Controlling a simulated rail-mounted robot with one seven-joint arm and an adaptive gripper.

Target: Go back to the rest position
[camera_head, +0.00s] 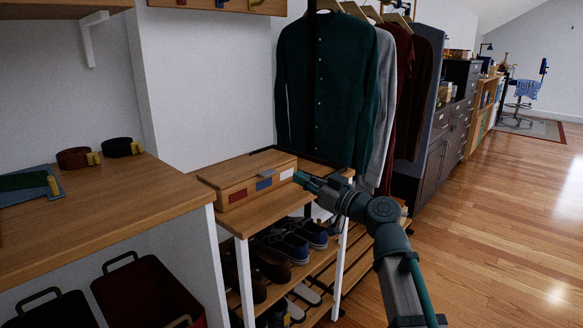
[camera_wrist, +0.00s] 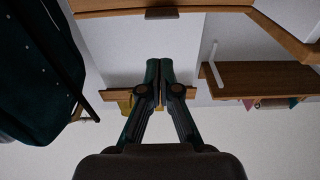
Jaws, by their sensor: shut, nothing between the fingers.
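My gripper (camera_head: 302,179) is at the right end of the wooden box (camera_head: 250,178), just above the shoe rack's top. It is shut and empty. In the wrist view my gripper (camera_wrist: 160,66) shows its two fingers together in the middle of the picture. My arm reaches in from the lower right in the head view. I cannot tell whether the fingertips touch the box. The box looks closed and has red, blue and white patches on its front.
The box sits on the shoe rack (camera_head: 235,222), with shoes (camera_head: 287,243) below. Hanging clothes (camera_head: 325,90) are close behind my gripper. A wooden desk (camera_head: 95,215) with rolled belts (camera_head: 118,147) stands left, bins (camera_head: 140,290) beneath. The floor (camera_head: 480,230) at right is clear.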

